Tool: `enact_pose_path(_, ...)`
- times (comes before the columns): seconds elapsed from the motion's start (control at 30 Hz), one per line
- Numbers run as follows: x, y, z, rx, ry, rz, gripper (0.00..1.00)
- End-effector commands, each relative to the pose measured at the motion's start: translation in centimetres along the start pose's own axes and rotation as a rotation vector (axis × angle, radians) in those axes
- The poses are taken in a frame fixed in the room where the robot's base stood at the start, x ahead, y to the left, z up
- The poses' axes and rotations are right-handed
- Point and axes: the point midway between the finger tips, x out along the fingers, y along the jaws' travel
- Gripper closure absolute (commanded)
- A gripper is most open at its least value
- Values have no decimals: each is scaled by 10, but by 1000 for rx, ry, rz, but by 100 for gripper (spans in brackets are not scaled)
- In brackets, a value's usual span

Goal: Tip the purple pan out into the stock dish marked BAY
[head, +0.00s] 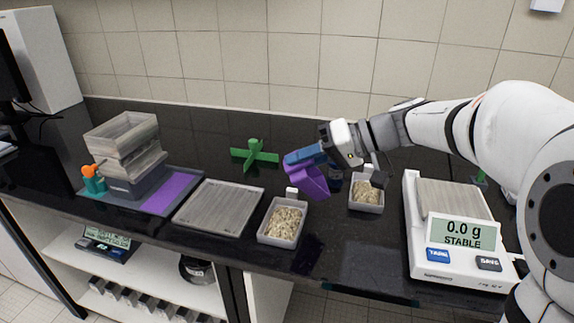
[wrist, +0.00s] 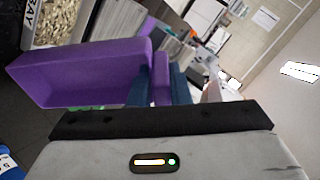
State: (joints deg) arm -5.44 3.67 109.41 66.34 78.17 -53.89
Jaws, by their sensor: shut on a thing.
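My gripper (head: 304,156) is shut on the purple pan (head: 309,181) by its end and holds it in the air, strongly tilted. In the wrist view the pan (wrist: 80,75) stretches left from the blue fingers (wrist: 162,88); no grains show on its visible faces. A grain-filled dish (head: 264,236) stands below and slightly left of the pan in the head view.
A scale (head: 440,262) reading 0.0 g stands at the right. A flat grey tray (head: 218,207) lies left of the near dish. Stacked boxes (head: 125,150) and a purple patch (head: 165,194) are further left. A green cross-shaped piece (head: 254,155) stands behind.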

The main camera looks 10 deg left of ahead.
Motion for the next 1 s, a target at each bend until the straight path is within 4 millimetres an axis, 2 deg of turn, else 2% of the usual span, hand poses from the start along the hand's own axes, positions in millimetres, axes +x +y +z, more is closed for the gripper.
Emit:
enact_pose_path(0.03, -4, -10, -6, -12, -33, 52, 100)
enact_pose_path(0.3, -8, -17, -11, -49, -198, 330, 100)
enact_pose_path(0.8, -12, -26, -16, -102, -460, 763, 100)
enact_pose_path(1.0, -13, -24, -15, -115, -528, 884, 100)
